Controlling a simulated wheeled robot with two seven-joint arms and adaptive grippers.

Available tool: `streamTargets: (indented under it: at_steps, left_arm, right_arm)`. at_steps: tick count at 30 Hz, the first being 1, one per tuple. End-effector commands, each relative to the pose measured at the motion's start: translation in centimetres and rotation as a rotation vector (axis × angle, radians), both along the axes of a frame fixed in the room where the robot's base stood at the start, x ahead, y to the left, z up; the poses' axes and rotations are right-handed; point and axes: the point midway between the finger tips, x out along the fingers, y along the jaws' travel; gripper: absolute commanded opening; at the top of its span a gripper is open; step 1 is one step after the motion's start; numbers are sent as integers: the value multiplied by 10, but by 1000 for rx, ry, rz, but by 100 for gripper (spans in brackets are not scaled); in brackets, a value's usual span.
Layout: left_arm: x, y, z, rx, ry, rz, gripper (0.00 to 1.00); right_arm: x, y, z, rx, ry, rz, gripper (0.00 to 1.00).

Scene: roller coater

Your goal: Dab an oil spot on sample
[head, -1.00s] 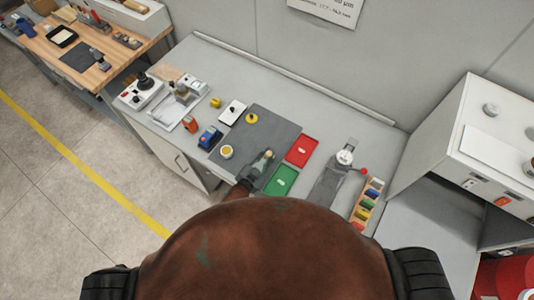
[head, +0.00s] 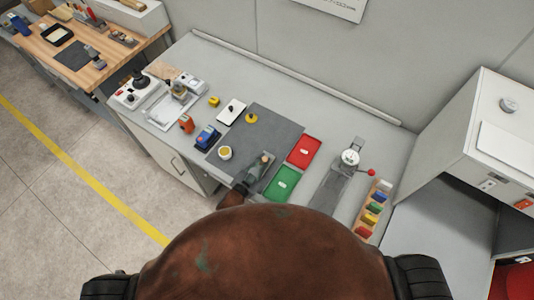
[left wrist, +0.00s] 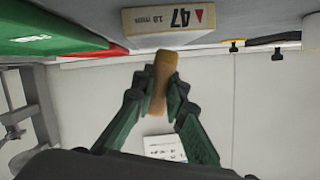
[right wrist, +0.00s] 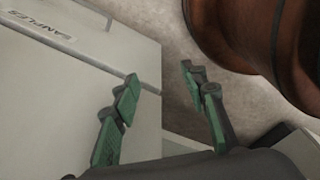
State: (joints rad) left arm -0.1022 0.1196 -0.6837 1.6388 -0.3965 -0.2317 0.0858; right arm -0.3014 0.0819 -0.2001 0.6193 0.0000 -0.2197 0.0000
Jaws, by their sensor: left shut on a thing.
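My left gripper (left wrist: 158,88) is shut on a tan and brown stick-like piece (left wrist: 160,80). In the head view this gripper (head: 262,162) is over the front of the dark grey mat (head: 275,128), left of the green tray. A small round dish (head: 225,153) with yellowish contents is on the mat, left of the gripper. My right gripper (right wrist: 162,85) is open and empty, beside a pale front labelled SAMPLES.
The green tray (head: 282,183) and red tray (head: 304,151) lie right of the mat. A gauge stand (head: 350,158) and a rack of coloured blocks (head: 372,210) are farther right. A blue device (head: 207,137) and an orange item (head: 186,124) stand at the left.

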Motion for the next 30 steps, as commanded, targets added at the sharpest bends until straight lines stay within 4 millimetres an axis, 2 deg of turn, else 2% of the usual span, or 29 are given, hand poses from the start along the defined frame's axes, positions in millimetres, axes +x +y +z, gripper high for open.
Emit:
streamTargets:
  at_steps: [5, 7, 13, 20, 24, 30]
  left_arm:
    - [3, 16, 0, 1, -1, 3, 0]
    - [3, 18, -2, -1, -2, 5, 0]
    - [0, 6, 0, -2, 1, 14, 0]
    - [-3, -13, -2, -3, 1, 12, 0]
    - [-3, -15, 21, -1, -1, 5, 0]
    - [-4, -19, 37, -1, 1, -1, 0]
  right_arm:
    - [4, -1, 1, -2, -4, 2, 40]
    - [6, -2, -6, -1, -7, 3, 40]
    - [8, 0, -3, 0, -8, 2, 40]
    - [-6, 0, -5, 0, 7, -1, 40]
    - [-6, 3, 11, 3, 9, -3, 40]
    - [4, 5, 30, 5, -4, 0, 40]
